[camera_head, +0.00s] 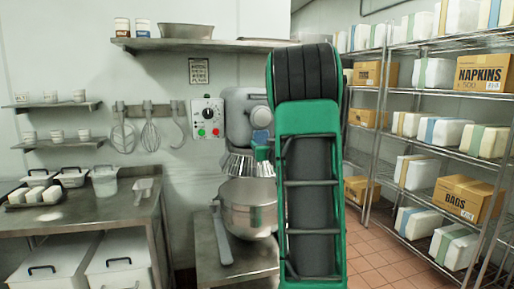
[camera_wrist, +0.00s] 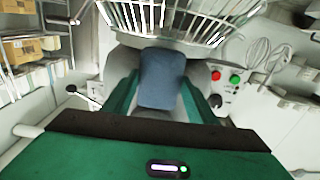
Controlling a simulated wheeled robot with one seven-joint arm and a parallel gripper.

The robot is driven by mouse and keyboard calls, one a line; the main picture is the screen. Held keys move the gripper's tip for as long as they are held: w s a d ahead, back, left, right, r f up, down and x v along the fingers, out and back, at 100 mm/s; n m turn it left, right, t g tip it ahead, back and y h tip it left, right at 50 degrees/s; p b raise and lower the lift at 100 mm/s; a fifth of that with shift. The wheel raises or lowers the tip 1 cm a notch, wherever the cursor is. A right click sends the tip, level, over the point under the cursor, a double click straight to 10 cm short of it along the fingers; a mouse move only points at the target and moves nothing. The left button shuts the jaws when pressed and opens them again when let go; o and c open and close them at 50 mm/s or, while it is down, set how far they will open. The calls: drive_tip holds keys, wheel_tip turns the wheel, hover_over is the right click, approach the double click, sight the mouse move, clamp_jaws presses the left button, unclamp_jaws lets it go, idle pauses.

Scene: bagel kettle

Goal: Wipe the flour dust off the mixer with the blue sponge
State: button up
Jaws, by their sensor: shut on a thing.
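The grey mixer (camera_head: 240,104) stands against the wall, partly hidden behind my green arm. Its wire guard (camera_head: 250,165) is above a steel bowl (camera_head: 247,208). My gripper (camera_wrist: 160,95) is shut on the blue sponge (camera_wrist: 162,76), with one green finger on each side. In the head view a small part of the sponge (camera_head: 261,137) shows in front of the mixer's head. In the wrist view the sponge lies over the grey mixer body (camera_wrist: 202,78), close to the wire guard (camera_wrist: 180,18). I cannot tell whether it touches. No flour dust can be made out on the mixer.
A control box (camera_head: 207,118) and hanging whisks (camera_head: 150,137) are on the wall left of the mixer. A shelf (camera_head: 200,44) is above. A steel counter (camera_head: 100,208) stands left, storage racks (camera_head: 450,148) right. Tiled floor (camera_head: 385,255) is clear.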

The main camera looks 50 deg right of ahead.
drive_tip(key=s+d, duration=0.1)
drive_tip(key=d, duration=0.1)
drive_tip(key=s+d, duration=0.1)
drive_tip(key=d, duration=0.1)
drive_tip(key=shift+s, duration=0.15)
idle(0.7)
drive_tip(key=shift+a, duration=0.1)
drive_tip(key=v, duration=0.8)
idle(0.4)
